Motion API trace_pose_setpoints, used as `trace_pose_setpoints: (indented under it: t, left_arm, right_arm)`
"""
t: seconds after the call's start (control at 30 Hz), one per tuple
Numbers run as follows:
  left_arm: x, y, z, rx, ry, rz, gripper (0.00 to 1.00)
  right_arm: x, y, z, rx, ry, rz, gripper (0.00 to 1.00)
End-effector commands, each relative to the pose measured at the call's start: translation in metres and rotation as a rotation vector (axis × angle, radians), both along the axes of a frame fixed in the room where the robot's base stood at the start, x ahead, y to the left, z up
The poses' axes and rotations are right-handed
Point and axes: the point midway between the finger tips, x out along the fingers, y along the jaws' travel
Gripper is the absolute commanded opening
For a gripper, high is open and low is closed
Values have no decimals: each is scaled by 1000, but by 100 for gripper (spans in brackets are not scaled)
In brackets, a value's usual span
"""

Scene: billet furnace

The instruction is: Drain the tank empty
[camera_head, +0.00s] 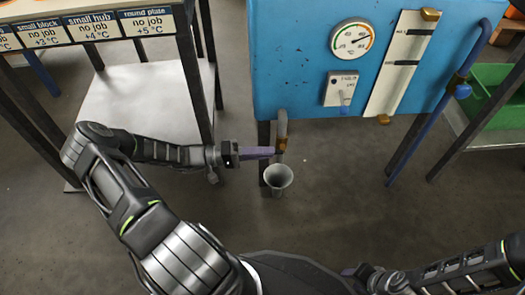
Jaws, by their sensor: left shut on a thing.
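The blue tank (290,60) fills the top middle of the view. A grey drain pipe (281,122) comes down from its lower edge, with a brass-coloured drain valve (282,145) on it. My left gripper (272,152) reaches in from the left, its purple fingers shut at the drain valve; the fingertips partly cover it. A grey funnel-like drain cup (278,178) stands below the pipe on the floor. No stream of liquid is clearly visible. My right gripper (350,271) is low in the view, away from the tank, and its jaw opening is unclear.
The tank carries a round dial gauge (352,39), a switch plate (341,89) and a pale level-gauge panel (403,62). A blue side pipe (436,120) slopes down at the right. A green bin (490,92) stands beyond it. A job-sign rack (95,24) is at the left. Floor around the cup is clear.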

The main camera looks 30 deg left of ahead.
Motion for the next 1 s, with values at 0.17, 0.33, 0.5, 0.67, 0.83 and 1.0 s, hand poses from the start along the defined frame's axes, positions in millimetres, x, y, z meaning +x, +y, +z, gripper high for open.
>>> trace_pose_setpoints:
  t: [0.17,0.33,0.5,0.67,0.83,1.0]
  left_arm:
    - [0,-2,-1,-5,2,-2,0]
    - [0,-2,-1,-4,2,-2,25]
    - [0,-1,-1,-2,2,-1,35]
    - [0,-1,0,-1,2,-1,35]
    - [-4,5,0,0,3,1,35]
    - [-17,23,0,0,4,2,35]
  right_arm:
    - [0,0,0,0,0,0,36]
    - [0,0,0,0,0,0,36]
    - [0,0,0,0,0,0,36]
    - [0,0,0,0,0,0,36]
    - [0,0,3,0,1,0,36]
    - [-1,0,10,1,3,2,36]
